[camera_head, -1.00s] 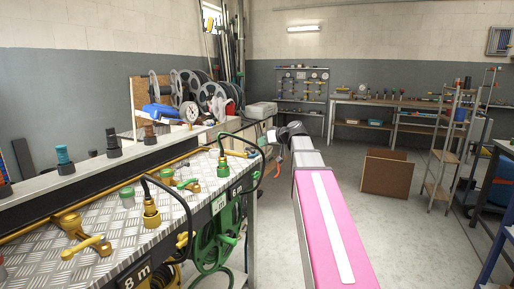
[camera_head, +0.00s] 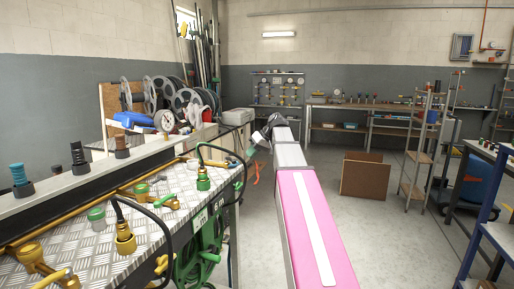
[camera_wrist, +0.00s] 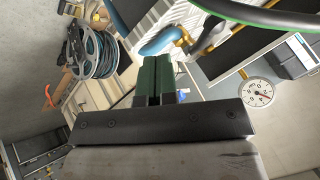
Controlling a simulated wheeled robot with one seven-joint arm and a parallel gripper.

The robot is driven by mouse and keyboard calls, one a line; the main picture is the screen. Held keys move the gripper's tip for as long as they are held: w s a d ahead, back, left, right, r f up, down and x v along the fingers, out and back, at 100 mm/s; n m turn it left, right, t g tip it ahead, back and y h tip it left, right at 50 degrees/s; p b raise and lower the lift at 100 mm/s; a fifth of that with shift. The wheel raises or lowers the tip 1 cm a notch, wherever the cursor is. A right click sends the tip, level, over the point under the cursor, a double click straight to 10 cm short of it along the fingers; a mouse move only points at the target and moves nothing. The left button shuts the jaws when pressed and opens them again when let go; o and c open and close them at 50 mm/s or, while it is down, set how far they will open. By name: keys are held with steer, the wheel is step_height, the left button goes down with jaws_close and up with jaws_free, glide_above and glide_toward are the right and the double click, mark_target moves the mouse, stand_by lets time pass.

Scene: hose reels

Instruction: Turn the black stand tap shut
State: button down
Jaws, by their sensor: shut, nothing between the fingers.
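A black stand tap (camera_head: 79,160) stands upright on the pale ledge behind the bench at left in the head view. A teal one (camera_head: 20,178) stands to its left and a brown one (camera_head: 122,146) to its right. I cannot tell how far the black tap is turned. My pink arm reaches away from me, right of the bench, and my gripper is small and unclear at its far end. In the wrist view my gripper (camera_wrist: 156,64) is shut, its dark green fingers together and empty. It is well apart from the black tap, which I cannot make out in that view.
The tread-plate bench (camera_head: 75,240) carries brass taps, a green cap (camera_head: 96,218) and looped black hoses. Grey reels (camera_head: 180,100) stand behind. A round gauge (camera_wrist: 258,92) shows in the wrist view. A brown box (camera_head: 365,176) stands on the open floor at right.

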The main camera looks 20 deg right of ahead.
mark_target(230, 160)
steer(key=shift+s+a+f, duration=0.1)
steer(key=shift+a+f, duration=0.15)
steer(key=shift+a, duration=0.7)
steer(key=shift+s+a+f, duration=0.1)
steer(key=shift+a+f, duration=0.2)
steer(key=shift+a, duration=0.6)
steer(key=shift+s+a+f, duration=0.1)
steer(key=shift+a+f, duration=0.15)
steer(key=shift+a, duration=0.7)
